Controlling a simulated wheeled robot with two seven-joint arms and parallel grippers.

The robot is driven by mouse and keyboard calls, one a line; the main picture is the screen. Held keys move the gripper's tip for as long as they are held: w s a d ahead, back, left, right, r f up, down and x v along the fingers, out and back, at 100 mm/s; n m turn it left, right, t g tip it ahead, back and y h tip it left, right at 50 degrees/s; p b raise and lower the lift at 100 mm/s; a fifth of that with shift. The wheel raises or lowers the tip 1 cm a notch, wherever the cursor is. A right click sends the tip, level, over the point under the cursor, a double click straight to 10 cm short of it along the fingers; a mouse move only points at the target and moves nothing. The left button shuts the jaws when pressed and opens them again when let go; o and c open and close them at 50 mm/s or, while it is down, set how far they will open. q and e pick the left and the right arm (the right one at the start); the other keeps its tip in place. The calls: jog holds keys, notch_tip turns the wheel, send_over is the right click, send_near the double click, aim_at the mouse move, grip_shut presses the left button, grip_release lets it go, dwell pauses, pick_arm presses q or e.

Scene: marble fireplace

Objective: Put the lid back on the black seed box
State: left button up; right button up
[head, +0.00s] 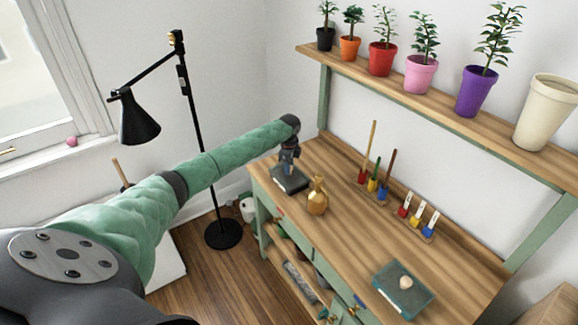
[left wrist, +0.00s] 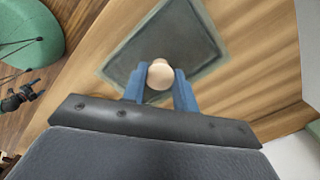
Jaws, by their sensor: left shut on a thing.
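A dark slab-like thing (head: 289,184) lies at the far left end of the wooden bench, under my left gripper (head: 289,160). In the left wrist view its dark grey top is a lid (left wrist: 178,38) with a paler grey-green border and a round pale knob (left wrist: 160,75). The blue fingers of my left gripper (left wrist: 160,88) are shut on this knob. I cannot tell whether the lid rests on the black seed box, on the bench, or just above either. The right gripper is not in view.
A gold vase (head: 317,196) stands close right of the dark slab. A teal box with a pale knob (head: 404,282) sits at the bench's near right. Colored tool holders (head: 382,187) line the back. Potted plants (head: 421,72) stand on the shelf above. The middle bench top is bare.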

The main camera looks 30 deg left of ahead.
pick_arm(q)
jog(key=shift+f, duration=0.1)
dwell(0.3)
jog(key=o, duration=1.5)
jog(key=shift+o, duration=0.2)
jog(key=shift+r+p, duration=2.7)
jog(key=shift+r, duration=0.8)
grip_shut()
